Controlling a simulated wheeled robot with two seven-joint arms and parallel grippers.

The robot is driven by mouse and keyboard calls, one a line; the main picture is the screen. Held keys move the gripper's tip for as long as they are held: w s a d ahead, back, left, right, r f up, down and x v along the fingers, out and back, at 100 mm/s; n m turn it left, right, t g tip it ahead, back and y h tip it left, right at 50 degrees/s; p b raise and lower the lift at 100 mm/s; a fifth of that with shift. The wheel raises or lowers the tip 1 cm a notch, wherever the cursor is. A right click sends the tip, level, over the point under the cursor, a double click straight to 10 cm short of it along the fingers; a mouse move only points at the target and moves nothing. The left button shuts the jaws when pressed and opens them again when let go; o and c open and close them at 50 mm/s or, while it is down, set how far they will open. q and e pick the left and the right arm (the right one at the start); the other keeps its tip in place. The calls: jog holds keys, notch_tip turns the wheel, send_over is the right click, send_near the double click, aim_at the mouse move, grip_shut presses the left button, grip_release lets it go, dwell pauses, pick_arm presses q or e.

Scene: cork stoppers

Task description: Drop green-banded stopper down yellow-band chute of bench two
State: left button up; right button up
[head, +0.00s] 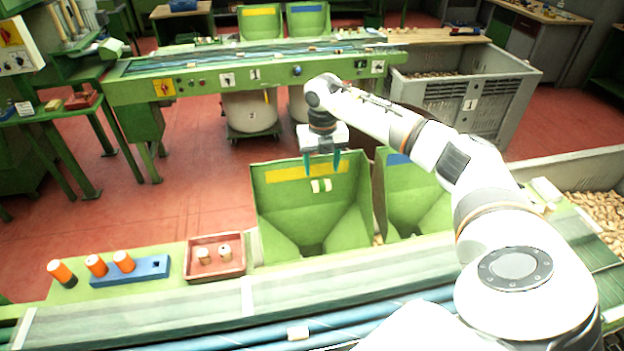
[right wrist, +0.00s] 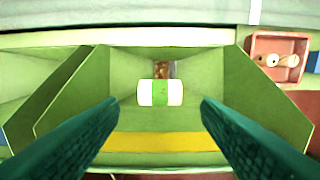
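The green-banded stopper (head: 321,186), white at both ends with a green middle, is in the mouth of the yellow-band chute (head: 312,222). My right gripper (head: 322,168) is above that mouth, with its two fingers spread. In the right wrist view the stopper (right wrist: 160,93) lies sideways between the fingers, with a clear gap on each side. It looks loose below the fingertips, and I cannot tell whether it touches the chute wall. The yellow band (right wrist: 165,142) is on the chute's far wall. My left gripper is not in view.
The blue-band chute (head: 411,192) stands just right. A red tray (head: 215,275) with two stoppers and a blue block (head: 130,275) with orange-topped pieces are left. A conveyor (head: 190,305) runs in front. Another bench (head: 200,83) with two chutes and a grey crate (head: 440,95) are behind.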

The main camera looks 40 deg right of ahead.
jog(key=shift+o, duration=0.7)
jog(key=shift+r, duration=0.25)
notch_tip(320, 180, up, 12)
jog(key=b, duration=0.3)
jog(key=shift+f, duration=0.25)
jog(key=shift+f, duration=0.1)
